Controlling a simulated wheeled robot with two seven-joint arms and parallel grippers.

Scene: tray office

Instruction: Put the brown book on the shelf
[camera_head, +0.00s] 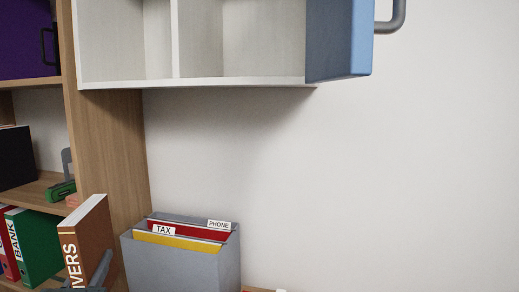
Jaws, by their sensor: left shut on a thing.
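The brown book (90,236), with white lettering ending in "VERS" on its spine, stands nearly upright at the lower left, tilted a little. My left gripper (88,279) is at the bottom edge of the view, shut on the lower part of the book. The book's lower end is out of view. The wooden shelf (105,130) fills the left side. The book is in front of its lower part, and I cannot tell whether it touches the shelf. My right gripper is not in view.
Green and red binders (38,243) stand left of the book. A grey file box (185,262) with folders stands to its right. Above hangs a white cabinet (200,82) with an open blue door (340,40). A green stapler-like object (61,190) lies on a middle board.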

